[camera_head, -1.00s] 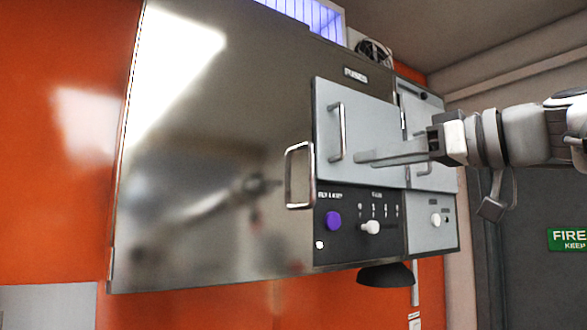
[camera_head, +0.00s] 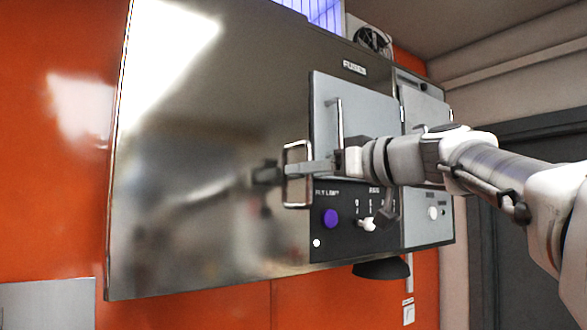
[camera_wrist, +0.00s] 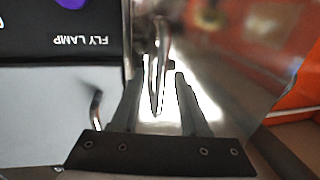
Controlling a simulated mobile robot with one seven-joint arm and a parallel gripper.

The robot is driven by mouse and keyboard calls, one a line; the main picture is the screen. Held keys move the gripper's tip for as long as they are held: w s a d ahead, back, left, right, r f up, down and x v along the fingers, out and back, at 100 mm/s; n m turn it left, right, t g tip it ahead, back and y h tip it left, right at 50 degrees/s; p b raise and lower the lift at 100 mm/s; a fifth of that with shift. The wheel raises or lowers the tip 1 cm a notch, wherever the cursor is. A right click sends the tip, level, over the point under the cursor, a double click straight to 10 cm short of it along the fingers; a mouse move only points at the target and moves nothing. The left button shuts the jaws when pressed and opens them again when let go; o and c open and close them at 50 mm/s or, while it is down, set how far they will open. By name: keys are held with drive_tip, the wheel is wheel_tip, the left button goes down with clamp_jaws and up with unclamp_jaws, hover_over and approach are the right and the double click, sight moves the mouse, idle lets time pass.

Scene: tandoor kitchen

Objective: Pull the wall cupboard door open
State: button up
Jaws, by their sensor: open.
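The wall cupboard door (camera_head: 195,130) is a large, mirror-like steel panel in the head view and looks shut. Its square bar handle (camera_head: 296,205) stands out near the door's right edge. My gripper (camera_head: 292,170) reaches in from the right, with its fingers at the handle's middle height and overlapping it. In the wrist view the handle bar (camera_wrist: 157,60) runs between the two spread fingers (camera_wrist: 158,85). The jaws are open; I cannot tell whether either finger touches the bar. The door (camera_wrist: 225,55) reflects the fingers and the room.
Right of the door is a grey panel (camera_head: 322,110) with its own vertical bar handle (camera_head: 340,118). Below it is a dark control panel with a purple knob (camera_head: 330,218) and switches. A black dome (camera_head: 382,269) hangs underneath. Orange wall (camera_head: 60,190) lies to the left.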

clamp_jaws()
idle(1.3)
